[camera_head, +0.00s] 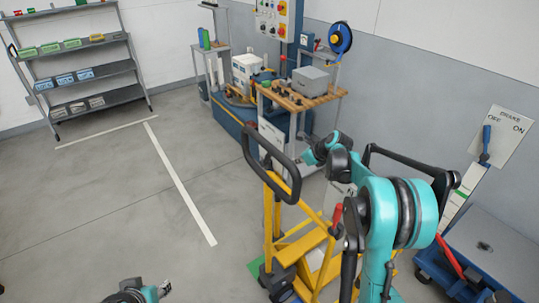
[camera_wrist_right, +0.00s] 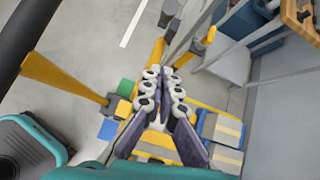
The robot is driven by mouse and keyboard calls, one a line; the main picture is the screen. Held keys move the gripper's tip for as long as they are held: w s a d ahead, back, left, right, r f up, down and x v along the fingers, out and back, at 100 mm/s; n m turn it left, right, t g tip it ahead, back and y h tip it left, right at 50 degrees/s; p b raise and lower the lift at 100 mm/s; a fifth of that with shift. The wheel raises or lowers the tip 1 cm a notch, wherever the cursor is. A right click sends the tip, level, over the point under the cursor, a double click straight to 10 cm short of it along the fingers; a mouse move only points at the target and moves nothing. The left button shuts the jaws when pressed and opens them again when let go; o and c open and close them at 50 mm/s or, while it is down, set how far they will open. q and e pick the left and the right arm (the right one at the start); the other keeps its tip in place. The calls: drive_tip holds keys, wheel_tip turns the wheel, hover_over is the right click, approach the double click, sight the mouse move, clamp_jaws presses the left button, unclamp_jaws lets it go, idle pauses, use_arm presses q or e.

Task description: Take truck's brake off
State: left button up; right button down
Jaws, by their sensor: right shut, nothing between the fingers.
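A blue flat-bed truck (camera_head: 493,246) stands at the lower right by the wall. Above it a white plate (camera_head: 503,134) reads BRAKE, OFF and ON. A lever with a blue grip (camera_head: 486,139) stands in front of the plate's left part, nearer OFF in the picture; its exact setting is unclear. My right gripper (camera_head: 308,157) is well left of the lever, beside the yellow truck's handle. In the wrist view it (camera_wrist_right: 166,78) is shut and empty, above the yellow frame. My left gripper (camera_head: 163,288) is low at the bottom edge, mostly cut off.
A yellow hand truck (camera_head: 282,187) with a black loop handle (camera_head: 271,160) and a red lever (camera_head: 337,214) stands close to my right arm. Benches with boxes (camera_head: 311,80) stand behind it. A shelf rack (camera_head: 90,75) is at the back left. The floor at left is clear.

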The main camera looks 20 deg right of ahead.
sight(267, 157)
idle(0.3)
drive_tip(key=w+a+f+b, duration=0.4)
drive_tip(key=w+f, duration=0.1)
drive_tip(key=w, duration=0.4)
drive_tip(key=shift+w+a, duration=0.2)
drive_tip(key=shift+a, duration=0.15)
drive_tip(key=shift+f, duration=0.1)
